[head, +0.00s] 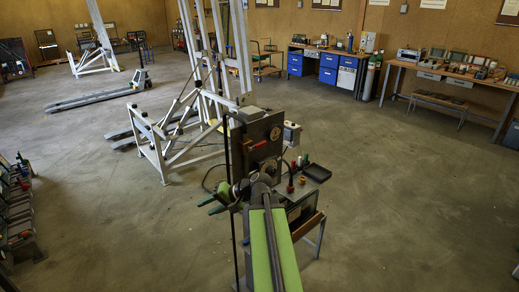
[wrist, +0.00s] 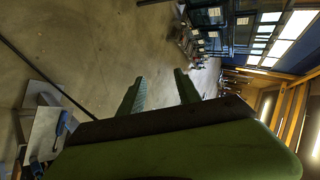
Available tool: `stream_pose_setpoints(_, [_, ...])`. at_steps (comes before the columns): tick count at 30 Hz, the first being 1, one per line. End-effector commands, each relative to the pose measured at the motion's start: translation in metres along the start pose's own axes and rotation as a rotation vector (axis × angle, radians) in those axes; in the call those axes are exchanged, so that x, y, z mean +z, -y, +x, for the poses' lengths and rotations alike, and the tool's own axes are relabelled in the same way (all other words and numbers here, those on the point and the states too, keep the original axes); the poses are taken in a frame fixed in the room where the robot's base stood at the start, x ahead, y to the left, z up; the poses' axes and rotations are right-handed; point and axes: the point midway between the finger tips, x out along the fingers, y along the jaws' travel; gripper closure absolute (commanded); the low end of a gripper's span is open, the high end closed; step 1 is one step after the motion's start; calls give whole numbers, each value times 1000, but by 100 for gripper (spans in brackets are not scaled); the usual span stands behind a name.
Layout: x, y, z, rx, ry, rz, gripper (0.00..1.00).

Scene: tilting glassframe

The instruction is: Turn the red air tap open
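A small red bar (head: 260,144) sits on the front of a dark upright box on the stand in the middle of the head view. It looks like the red air tap, but is too small to be sure. My gripper (head: 210,205) is below and left of it, clear of it, with green fingers pointing left. In the wrist view my gripper (wrist: 159,77) has its two fingers spread apart with nothing between them. No red tap shows in the wrist view.
A thin dark pole (head: 229,180) stands close to my gripper. A small table (head: 308,226) with a black tray (head: 317,172) and small red and green items is right of my arm. A white frame (head: 185,150) stands behind left. Open floor lies around.

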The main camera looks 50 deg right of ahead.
Motion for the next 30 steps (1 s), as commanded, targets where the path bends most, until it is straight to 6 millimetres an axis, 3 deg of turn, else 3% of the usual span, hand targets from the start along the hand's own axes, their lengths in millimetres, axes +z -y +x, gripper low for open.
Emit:
stream_pose_setpoints(1, [-37,-17,-39,-87,-109,81,60])
stream_pose_setpoints(3, [-79,-33,-97,-212,-251,174,60])
stream_pose_setpoints(6, [-121,-57,-179,-363,-431,273,60])
stream_pose_setpoints(9, [-144,-77,-244,-471,-561,333,60])
stream_pose_setpoints(12, [-153,-88,-282,-532,-634,364,60])
stream_pose_setpoints(15, [-155,-91,-294,-554,-658,373,60])
stream_pose_setpoints(20, [-160,-88,-290,-556,-655,372,60])
stream_pose_setpoints(30, [-211,-60,-238,-554,-651,371,60])
